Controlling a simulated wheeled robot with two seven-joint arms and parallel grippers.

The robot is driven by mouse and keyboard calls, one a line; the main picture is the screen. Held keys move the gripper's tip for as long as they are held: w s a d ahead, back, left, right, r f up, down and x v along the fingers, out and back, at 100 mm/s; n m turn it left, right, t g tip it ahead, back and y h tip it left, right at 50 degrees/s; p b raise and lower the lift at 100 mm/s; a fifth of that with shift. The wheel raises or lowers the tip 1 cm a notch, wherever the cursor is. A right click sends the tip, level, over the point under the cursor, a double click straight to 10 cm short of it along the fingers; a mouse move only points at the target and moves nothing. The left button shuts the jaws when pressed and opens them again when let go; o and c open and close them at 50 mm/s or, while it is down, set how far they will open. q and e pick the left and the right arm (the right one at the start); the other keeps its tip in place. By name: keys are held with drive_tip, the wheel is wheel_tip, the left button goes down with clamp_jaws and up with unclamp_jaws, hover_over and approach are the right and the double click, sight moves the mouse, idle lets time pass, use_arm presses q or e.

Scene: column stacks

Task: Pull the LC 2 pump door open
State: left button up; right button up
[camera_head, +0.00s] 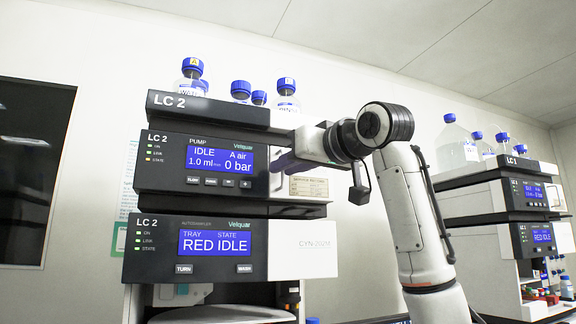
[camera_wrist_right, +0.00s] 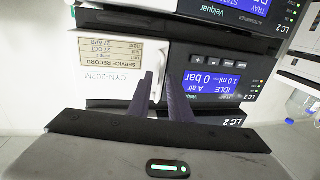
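My right gripper (camera_head: 278,164) is at the door's right end, beside the service label. In the wrist view its two dark fingers (camera_wrist_right: 158,78) stand apart, with a pale strip between them at the door's edge. I cannot tell whether they touch the door. My left gripper is not in view.
The LC 2 autosampler (camera_head: 195,249) is below the pump, and the top unit (camera_head: 205,107) carries several blue-capped bottles (camera_head: 192,75). The LC 1 stack (camera_head: 525,200) stands at the right. A dark window (camera_head: 30,150) is on the left wall.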

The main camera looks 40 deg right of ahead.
clamp_jaws()
idle(0.4)
drive_tip(key=shift+s, duration=0.1)
idle(0.8)
